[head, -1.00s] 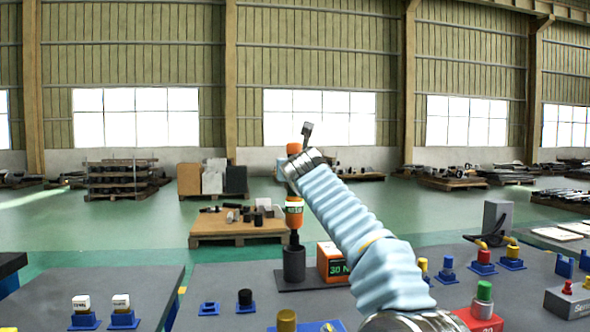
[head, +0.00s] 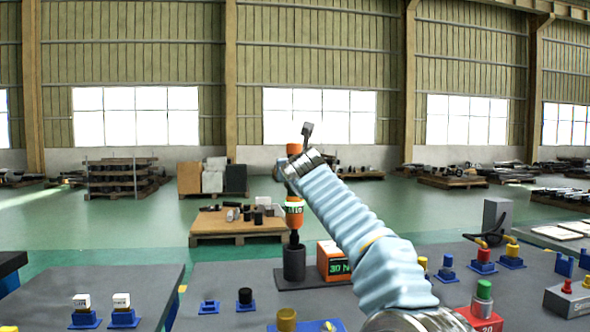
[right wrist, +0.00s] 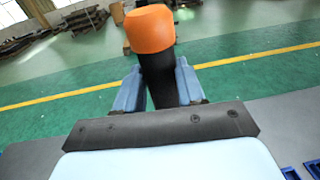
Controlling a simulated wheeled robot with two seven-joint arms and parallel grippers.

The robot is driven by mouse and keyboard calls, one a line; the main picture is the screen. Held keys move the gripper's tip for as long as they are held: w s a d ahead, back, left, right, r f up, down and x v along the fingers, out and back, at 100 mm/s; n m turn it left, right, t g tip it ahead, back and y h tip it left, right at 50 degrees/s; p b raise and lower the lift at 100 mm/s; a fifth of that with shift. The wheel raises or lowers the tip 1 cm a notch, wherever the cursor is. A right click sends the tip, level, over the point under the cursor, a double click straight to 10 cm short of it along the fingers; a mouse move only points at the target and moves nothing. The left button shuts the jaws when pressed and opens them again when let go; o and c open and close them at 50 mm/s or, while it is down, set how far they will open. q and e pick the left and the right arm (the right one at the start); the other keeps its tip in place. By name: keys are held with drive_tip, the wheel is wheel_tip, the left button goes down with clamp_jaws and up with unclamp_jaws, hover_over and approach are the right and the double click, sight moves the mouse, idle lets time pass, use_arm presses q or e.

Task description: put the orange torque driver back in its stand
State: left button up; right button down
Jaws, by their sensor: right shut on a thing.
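The orange torque driver (head: 294,216) is upright, with an orange cap, a pale label band and a dark lower end. My right gripper (head: 287,172) is shut on its dark upper shaft. In the right wrist view the orange cap (right wrist: 149,29) rises above the blue fingers on both sides of the black shaft. The stand, a black cylinder (head: 294,264) on a flat dark base, is directly below the driver. The driver's tip is at or just above the stand's mouth; I cannot tell whether it is inside. My left gripper is not in view.
An orange box with a green display (head: 334,262) stands right beside the stand. Several buttons and small blue-based parts stand on the grey table, such as a black knob (head: 245,298). A second grey table (head: 140,290) is at the left, across a gap.

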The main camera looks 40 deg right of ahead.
sight(295, 204)
drive_tip(key=shift+f+b, duration=2.7)
drive_tip(key=shift+f, duration=0.65)
drive_tip(key=shift+f+b, duration=0.85)
drive_tip(key=shift+f, duration=0.2)
drive_tip(key=c, duration=0.8)
unclamp_jaws()
drive_tip(key=shift+s, duration=0.1)
drive_tip(key=shift+c, duration=0.2)
drive_tip(key=shift+o, duration=1.2)
drive_tip(key=shift+f, duration=0.15)
drive_tip(key=shift+b+v, duration=0.85)
drive_tip(key=shift+v, duration=0.45)
drive_tip(key=shift+b+v, duration=0.45)
drive_tip(key=shift+v, duration=0.55)
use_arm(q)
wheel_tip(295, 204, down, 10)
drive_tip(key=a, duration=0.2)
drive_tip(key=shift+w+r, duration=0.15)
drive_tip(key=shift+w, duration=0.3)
use_arm(e)
drive_tip(key=shift+s+a, duration=0.1)
drive_tip(key=shift+a, duration=0.05)
